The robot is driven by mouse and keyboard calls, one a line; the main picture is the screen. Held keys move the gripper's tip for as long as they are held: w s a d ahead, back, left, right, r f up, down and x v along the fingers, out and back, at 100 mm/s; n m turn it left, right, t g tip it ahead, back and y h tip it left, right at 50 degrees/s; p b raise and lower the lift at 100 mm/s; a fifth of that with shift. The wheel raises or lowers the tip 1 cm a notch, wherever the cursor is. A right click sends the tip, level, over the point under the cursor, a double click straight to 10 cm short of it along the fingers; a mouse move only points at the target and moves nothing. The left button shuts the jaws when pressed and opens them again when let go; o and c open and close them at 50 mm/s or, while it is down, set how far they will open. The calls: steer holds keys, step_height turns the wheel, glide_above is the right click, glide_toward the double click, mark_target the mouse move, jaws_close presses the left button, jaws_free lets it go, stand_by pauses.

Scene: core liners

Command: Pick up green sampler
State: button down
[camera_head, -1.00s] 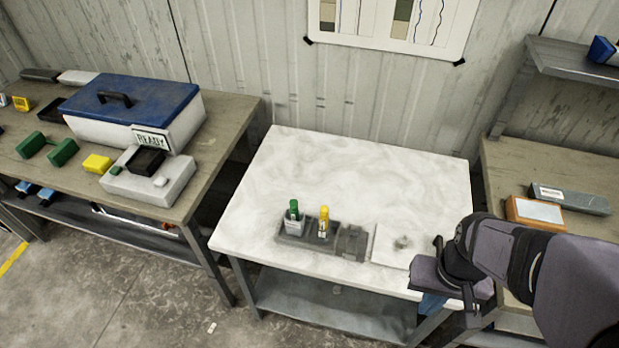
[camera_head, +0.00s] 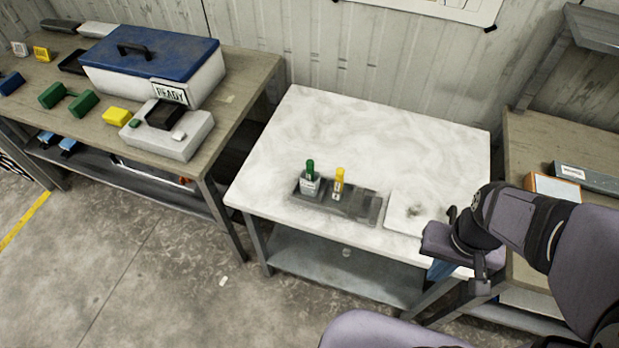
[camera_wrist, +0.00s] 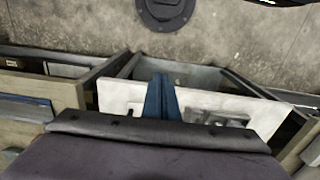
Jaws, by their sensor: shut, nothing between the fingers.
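The green sampler (camera_head: 310,173) has a green top and a pale labelled lower part. It stands upright in the left part of a grey tray (camera_head: 368,208) on the white table. A yellow sampler (camera_head: 338,185) stands just right of it in the same tray. My gripper (camera_head: 438,270) is at the table's front right edge, well right of the tray and apart from both samplers. Its blue fingers (camera_wrist: 160,95) are together and empty in the wrist view. The green sampler cannot be made out in the wrist view.
A pale square plate (camera_head: 408,211) lies between the tray and my gripper. The back of the white table (camera_head: 370,135) is clear. A left bench holds a blue-lidded box (camera_head: 155,60) and a grey device (camera_head: 170,140). A right bench holds an orange-edged item (camera_head: 552,187).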

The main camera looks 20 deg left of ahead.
stand_by(0.4)
steer(key=c, duration=1.5)
jaws_free()
